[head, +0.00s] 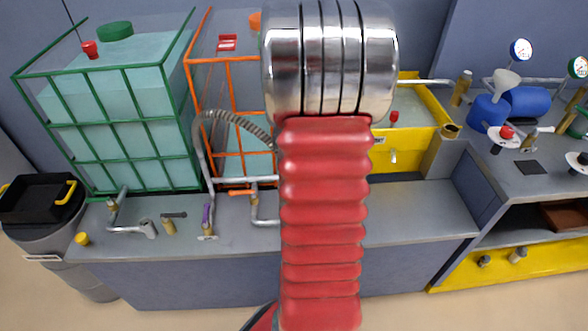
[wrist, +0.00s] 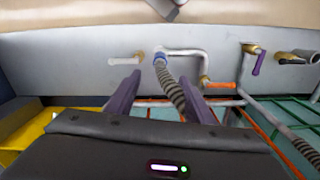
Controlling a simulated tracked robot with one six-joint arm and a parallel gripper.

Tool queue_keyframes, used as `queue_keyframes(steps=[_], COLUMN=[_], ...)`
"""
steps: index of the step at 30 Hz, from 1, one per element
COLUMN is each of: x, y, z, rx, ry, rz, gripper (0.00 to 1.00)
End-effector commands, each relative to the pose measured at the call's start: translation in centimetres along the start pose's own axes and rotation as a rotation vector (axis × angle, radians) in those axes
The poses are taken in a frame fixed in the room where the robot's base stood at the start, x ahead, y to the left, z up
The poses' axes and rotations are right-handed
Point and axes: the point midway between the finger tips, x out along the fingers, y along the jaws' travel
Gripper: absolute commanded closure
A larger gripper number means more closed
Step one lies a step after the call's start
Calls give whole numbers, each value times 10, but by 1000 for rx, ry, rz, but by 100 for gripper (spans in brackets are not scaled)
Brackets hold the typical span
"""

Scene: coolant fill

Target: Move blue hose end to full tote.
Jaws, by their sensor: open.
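The blue hose end (wrist: 160,58) sits at a brass fitting on the grey bench in the wrist view. Its ribbed grey hose (wrist: 172,85) runs back between my fingers; part of a ribbed hose (head: 240,125) shows in the head view. My gripper (wrist: 164,76) is open, with one purple finger on each side of the hose, just short of the blue end. I cannot tell whether the fingers touch it. My arm hides the gripper and blue end in the head view. The full tote (head: 120,110), in a green cage with pale teal liquid, stands at left.
An orange-caged tote (head: 225,70) stands beside the full one, partly behind my arm. A purple-handled valve (head: 207,215) and bent pipes line the bench (head: 400,215). A yellow tank (head: 410,160) is right of my arm.

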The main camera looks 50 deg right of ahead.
Motion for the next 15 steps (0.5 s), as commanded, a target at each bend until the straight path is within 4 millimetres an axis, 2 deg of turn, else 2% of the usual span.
queue_keyframes(steps=[10, 15], x=[1, 9], y=[0, 0], z=[0, 0], rx=[1, 1], ry=[0, -2], rz=[0, 0], gripper=[52, 52])
